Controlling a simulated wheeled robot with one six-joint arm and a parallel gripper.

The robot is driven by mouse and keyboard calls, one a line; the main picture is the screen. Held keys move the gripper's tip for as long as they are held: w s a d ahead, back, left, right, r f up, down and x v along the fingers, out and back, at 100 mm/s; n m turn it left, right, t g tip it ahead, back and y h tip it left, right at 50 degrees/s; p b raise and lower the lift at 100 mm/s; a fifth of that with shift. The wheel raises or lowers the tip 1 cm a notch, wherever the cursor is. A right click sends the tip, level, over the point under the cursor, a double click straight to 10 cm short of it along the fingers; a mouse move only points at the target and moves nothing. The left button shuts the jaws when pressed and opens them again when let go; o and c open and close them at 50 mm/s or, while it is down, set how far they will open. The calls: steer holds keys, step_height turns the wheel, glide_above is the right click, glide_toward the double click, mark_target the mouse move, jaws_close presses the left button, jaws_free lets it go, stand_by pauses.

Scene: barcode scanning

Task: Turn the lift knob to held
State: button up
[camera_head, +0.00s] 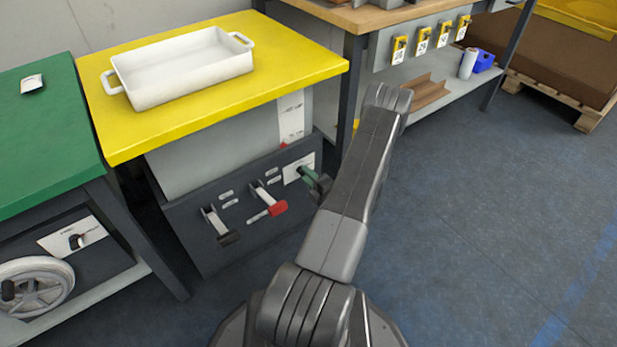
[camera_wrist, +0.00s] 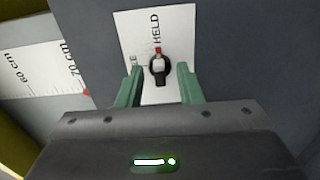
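The lift knob (camera_wrist: 159,70) is a small dark knob with a pale pointer bar and a red tip. It sits on a white label plate (camera_wrist: 180,22) reading HELD. The red tip points up the plate, toward the word HELD; a second word left of the knob is partly hidden by a finger. My gripper (camera_wrist: 160,75) is open, its green fingers on either side of the knob with a visible gap at each side. In the head view my gripper (camera_head: 311,178) is at the label plate (camera_head: 293,174) on the dark cabinet front; the knob is hard to make out there.
Left of the plate are a red-handled lever (camera_head: 270,204) and a black-handled lever (camera_head: 221,228). A height scale (camera_head: 291,113) stands above. A white tray (camera_head: 185,70) sits on the yellow top (camera_head: 285,50). A green table (camera_head: 40,150) stands left; floor at right is clear.

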steer(key=p+v, duration=0.3)
steer(key=v, duration=1)
steer(key=shift+s+d, duration=0.25)
steer(key=shift+s, duration=0.1)
steer(key=shift+w+a, duration=0.1)
steer(key=shift+w, duration=0.05)
steer(key=b+x, duration=0.3)
steer(key=x, duration=1)
steer(key=shift+w+a, duration=0.2)
steer(key=shift+w, duration=0.05)
steer(key=shift+s, duration=0.1)
